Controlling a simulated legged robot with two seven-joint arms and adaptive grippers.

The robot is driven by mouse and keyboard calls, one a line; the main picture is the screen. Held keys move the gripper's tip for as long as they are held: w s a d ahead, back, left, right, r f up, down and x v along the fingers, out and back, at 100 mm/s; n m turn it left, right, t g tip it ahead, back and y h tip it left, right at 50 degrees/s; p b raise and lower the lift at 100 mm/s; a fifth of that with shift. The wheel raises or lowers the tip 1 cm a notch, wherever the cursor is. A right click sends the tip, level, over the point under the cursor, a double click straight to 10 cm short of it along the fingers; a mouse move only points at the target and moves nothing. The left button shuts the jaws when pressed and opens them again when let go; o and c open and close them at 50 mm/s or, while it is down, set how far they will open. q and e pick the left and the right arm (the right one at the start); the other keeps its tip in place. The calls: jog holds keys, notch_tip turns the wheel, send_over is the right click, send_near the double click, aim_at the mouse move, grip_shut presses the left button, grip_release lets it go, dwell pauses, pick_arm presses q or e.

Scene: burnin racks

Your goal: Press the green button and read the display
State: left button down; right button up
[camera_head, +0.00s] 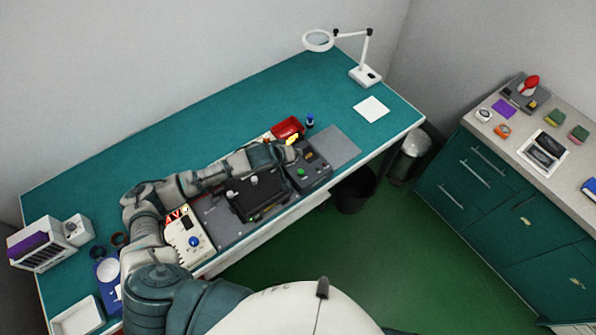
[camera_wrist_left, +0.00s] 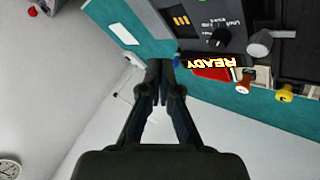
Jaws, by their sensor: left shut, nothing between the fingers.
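The green button (camera_head: 301,172) is a small round cap on top of a dark grey unit (camera_head: 319,172) at the bench's front edge. My left arm reaches across the bench, and its gripper (camera_head: 296,149) is at the unit's back edge, apart from the button. In the left wrist view the gripper (camera_wrist_left: 159,80) is shut and empty, its fingertips close to the dark panel (camera_wrist_left: 185,22). The button does not show there. Glowing text reading "READY" (camera_wrist_left: 210,62) appears upside down; in the head view it is a small yellow glow (camera_head: 293,138). My right gripper is not in view.
A red bin (camera_head: 288,126) and a blue-capped item (camera_head: 310,122) stand behind the unit. A black fixture (camera_head: 258,196) and a cream box with a red display (camera_head: 188,237) lie to its left. A grey mat (camera_head: 335,146) to its right is clear.

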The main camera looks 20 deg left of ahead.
pick_arm(q)
jog(key=b, duration=0.7)
send_over(301, 173)
jog(key=f, duration=0.6)
jog(key=shift+d, duration=0.25)
jog(key=shift+f, duration=0.4)
jog(key=shift+w+a+f, duration=0.1)
jog(key=shift+a+f, duration=0.45)
jog(key=shift+f, duration=0.05)
jog(key=shift+a+f, duration=0.1)
jog(key=shift+a, duration=0.35)
jog(key=shift+d, duration=0.85)
jog(key=shift+a, duration=0.75)
jog(key=shift+d, duration=0.6)
jog(key=shift+d+f, duration=0.15)
jog(key=shift+f, duration=0.05)
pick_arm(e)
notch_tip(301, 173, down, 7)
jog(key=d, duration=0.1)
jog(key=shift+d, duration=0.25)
